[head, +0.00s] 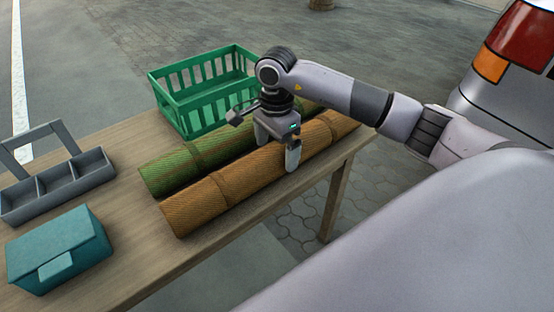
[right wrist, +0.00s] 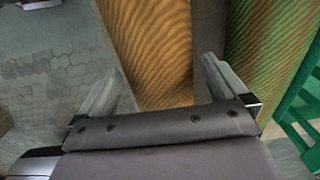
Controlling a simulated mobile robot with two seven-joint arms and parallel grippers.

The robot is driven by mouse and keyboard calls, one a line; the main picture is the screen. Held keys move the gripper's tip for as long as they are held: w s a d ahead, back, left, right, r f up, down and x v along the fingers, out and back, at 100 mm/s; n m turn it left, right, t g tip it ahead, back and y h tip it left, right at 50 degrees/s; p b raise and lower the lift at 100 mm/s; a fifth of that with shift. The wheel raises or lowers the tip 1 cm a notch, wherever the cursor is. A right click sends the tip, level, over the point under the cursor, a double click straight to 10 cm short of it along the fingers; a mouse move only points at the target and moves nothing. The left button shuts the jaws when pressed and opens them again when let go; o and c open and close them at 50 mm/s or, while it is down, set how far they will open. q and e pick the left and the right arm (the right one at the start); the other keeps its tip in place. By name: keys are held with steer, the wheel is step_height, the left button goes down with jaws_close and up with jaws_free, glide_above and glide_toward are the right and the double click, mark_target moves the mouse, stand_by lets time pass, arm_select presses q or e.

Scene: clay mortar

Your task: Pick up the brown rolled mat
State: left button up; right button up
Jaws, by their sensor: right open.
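The brown rolled mat (head: 215,202) lies on the wooden table along its near edge, with a tied band around it. The green rolled mat (head: 172,172) lies beside it on the far side. My right gripper (head: 281,152) is open over the brown mat's middle, pointing down. In the right wrist view the brown mat (right wrist: 152,45) passes between the two open fingers of my right gripper (right wrist: 165,82). One finger is on the table-edge side, the other towards the green mat (right wrist: 265,45). I cannot tell whether the fingers touch the mat. My left gripper is not in view.
A green basket (head: 205,100) stands behind the mats. A grey compartment caddy (head: 60,187) and a teal box (head: 58,250) stand at the left on the table (head: 135,262). A vehicle with a red and orange lamp (head: 520,40) is at upper right.

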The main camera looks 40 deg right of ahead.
step_height(320, 180, down, 4)
steer(key=shift+s+d+r+b, duration=0.1)
steer(key=shift+b, duration=0.2)
steer(key=c, duration=1.2)
steer(key=shift+r, duration=0.1)
